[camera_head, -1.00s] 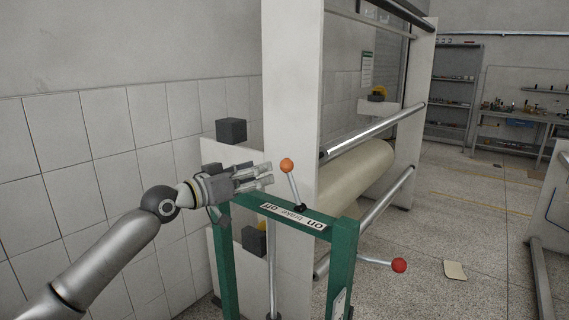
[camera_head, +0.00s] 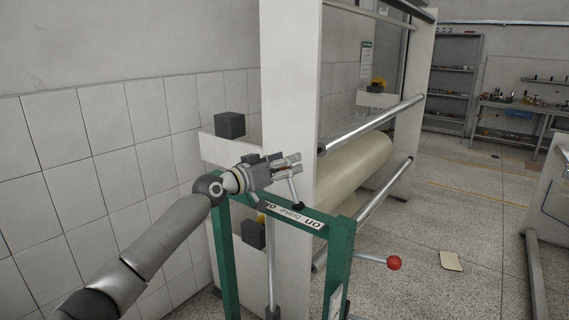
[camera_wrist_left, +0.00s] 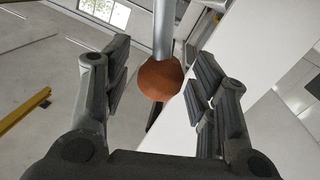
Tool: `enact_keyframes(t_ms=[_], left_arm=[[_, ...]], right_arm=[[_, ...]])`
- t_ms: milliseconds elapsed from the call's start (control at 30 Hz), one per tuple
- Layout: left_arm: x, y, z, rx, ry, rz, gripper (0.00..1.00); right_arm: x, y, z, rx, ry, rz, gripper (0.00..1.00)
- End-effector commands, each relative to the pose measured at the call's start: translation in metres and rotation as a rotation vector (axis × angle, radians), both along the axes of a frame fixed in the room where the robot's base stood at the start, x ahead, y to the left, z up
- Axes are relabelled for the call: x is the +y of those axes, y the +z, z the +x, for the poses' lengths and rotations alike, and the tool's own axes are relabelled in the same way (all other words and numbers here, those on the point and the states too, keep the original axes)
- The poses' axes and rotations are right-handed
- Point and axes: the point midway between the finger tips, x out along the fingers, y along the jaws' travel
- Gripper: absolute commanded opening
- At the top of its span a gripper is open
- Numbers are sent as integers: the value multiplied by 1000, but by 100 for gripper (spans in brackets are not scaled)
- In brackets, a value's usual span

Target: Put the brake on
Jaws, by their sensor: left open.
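The brake lever (camera_head: 295,188) rises from the top of a green stand (camera_head: 342,262), beside a label strip (camera_head: 300,217) that reads on, brake, off. My left gripper (camera_head: 291,165) is at the lever's top, with its fingers pointing right. Its fingers hide the orange knob in the head view. In the left wrist view, the orange knob (camera_wrist_left: 160,80) and its metal rod (camera_wrist_left: 164,30) lie between the open fingers, with gaps on both sides. My right gripper is not in view.
A white upright panel (camera_head: 287,90) of the roller machine stands close behind the lever. A red-knobbed lever (camera_head: 394,263) sticks out right of the stand. A dark block (camera_head: 230,125) sits behind my arm. The floor at the right is mostly clear.

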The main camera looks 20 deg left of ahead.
Motion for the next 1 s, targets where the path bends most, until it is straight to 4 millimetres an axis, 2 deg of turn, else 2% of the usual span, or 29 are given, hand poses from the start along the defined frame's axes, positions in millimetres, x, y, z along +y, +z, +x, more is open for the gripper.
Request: enact_keyframes(t_ms=[133,167,567,1000], left_arm=[[0,0,0,0,0,0,53],[0,0,0,0,0,0,51],[0,0,0,0,1,0,0],[-3,2,-1,-21,1,58,0]], right_arm=[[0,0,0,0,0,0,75],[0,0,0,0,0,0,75],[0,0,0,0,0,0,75],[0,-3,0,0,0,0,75]])
